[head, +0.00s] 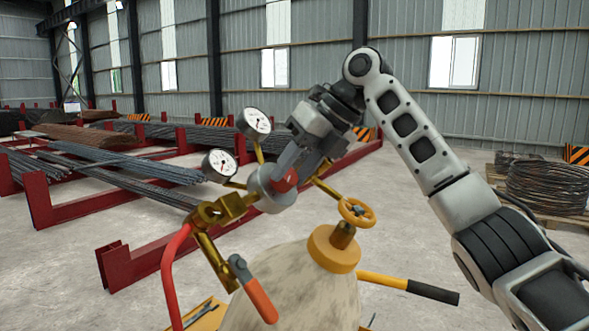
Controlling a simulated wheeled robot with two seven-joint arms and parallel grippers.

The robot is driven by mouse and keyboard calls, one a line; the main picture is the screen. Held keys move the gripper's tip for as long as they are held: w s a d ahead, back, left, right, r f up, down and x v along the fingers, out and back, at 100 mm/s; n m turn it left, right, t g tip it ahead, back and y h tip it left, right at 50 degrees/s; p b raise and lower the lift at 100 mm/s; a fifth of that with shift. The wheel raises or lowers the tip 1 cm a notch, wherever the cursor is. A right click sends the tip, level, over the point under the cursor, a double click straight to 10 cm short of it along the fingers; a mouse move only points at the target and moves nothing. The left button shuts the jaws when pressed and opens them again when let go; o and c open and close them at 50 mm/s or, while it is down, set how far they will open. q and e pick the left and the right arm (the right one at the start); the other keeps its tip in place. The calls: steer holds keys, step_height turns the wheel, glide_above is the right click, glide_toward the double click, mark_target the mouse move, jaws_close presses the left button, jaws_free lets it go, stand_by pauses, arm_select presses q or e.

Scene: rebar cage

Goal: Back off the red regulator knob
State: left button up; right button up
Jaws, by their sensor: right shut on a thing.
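The red regulator knob (285,181) shows on the front of the round silver regulator body (262,188), partly hidden by the jaws. My right gripper (288,172) comes in from the upper right and is shut on the red knob. Two white-faced gauges, an upper gauge (256,123) and a lower gauge (219,165), stand on brass stems by the regulator. A brass fitting (222,210) joins the regulator's left side. My left gripper is not in view.
A pale cylinder (290,290) with a yellow valve handwheel (356,212) stands below. A red hose (170,275), an orange-handled tool (255,290) and a yellow bar with a black grip (408,287) are close by.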

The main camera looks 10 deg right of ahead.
stand_by(0.3)
steer(key=o, duration=1)
